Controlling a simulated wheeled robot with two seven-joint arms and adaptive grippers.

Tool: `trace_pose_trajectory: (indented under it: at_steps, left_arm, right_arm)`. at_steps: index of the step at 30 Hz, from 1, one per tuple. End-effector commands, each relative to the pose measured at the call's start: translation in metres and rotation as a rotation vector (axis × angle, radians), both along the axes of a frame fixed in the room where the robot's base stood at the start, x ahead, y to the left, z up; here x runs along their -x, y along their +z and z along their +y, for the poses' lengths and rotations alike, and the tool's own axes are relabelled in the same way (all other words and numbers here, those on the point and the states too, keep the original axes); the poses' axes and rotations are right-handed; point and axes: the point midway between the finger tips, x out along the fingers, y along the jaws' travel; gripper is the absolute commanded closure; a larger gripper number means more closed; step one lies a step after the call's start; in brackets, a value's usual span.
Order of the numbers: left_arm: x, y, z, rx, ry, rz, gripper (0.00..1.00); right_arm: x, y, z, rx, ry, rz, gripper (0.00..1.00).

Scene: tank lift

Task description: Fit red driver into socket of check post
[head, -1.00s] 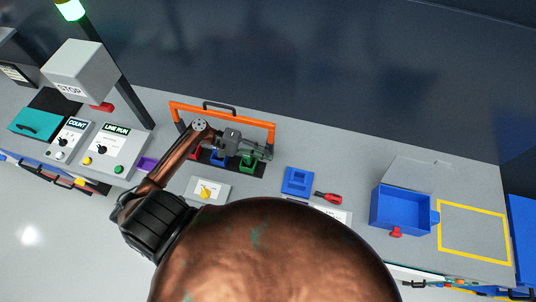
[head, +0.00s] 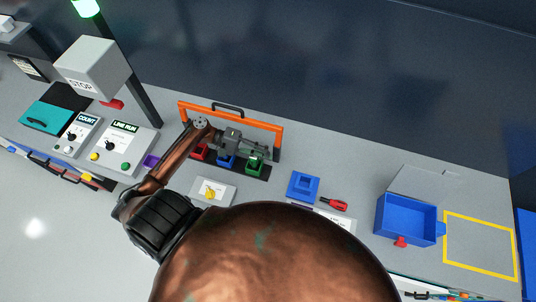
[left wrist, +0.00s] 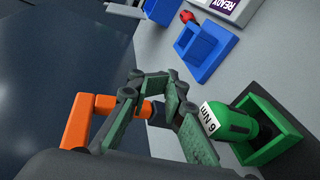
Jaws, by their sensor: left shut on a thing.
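The red driver (head: 335,204) lies on the bench just right of the blue check post (head: 303,186). In the left wrist view, the check post (left wrist: 205,48) is at the top, with a red piece (left wrist: 187,16) beyond it. My left gripper (head: 266,154) is at the right end of the orange-framed rack. The left wrist view shows its fingers (left wrist: 152,95) beside a green driver marked 6 Nm (left wrist: 230,122), which sits in a green holder (left wrist: 278,130) outside the fingers. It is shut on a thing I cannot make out. My right gripper is out of view.
The orange rack frame (head: 240,119) stands close around my left gripper, over red (head: 200,152) and blue (head: 226,161) holders. A blue box (head: 405,220) and a yellow-outlined square (head: 480,246) are at right. My own arm hides the front middle.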

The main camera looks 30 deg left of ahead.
Motion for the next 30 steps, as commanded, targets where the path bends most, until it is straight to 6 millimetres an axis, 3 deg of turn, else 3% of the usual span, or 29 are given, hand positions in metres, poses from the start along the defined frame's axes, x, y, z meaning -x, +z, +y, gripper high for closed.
trace_pose_trajectory:
  at_steps: [30]
  left_arm:
    - [0.001, 0.0, 0.029, -0.003, 0.02, -0.021, 1.0]
  right_arm:
    - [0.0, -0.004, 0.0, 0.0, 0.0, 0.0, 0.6]
